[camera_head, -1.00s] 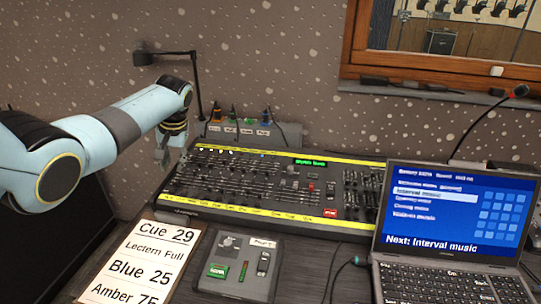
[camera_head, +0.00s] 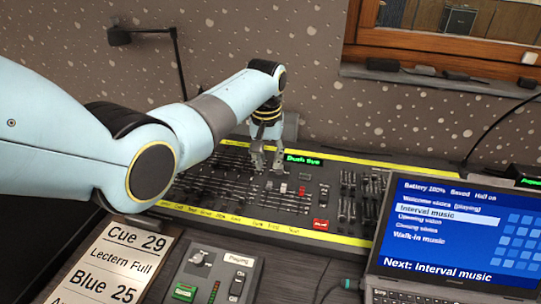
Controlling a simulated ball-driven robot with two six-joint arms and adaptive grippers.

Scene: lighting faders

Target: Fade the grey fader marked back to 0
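The lighting desk (camera_head: 330,187) is a dark console with yellow label strips, rows of faders and a green-lit display. The faders on its left half are small, and the yellow strip's words are too small to read. I cannot tell which fader is the grey one marked back. My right gripper is not in view.
A laptop (camera_head: 440,240) stands at the right. A cue sheet (camera_head: 118,262) and a small control box (camera_head: 210,272) lie in front of the desk. A lamp (camera_head: 119,36) stands behind at the left. My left arm covers the desk's left end.

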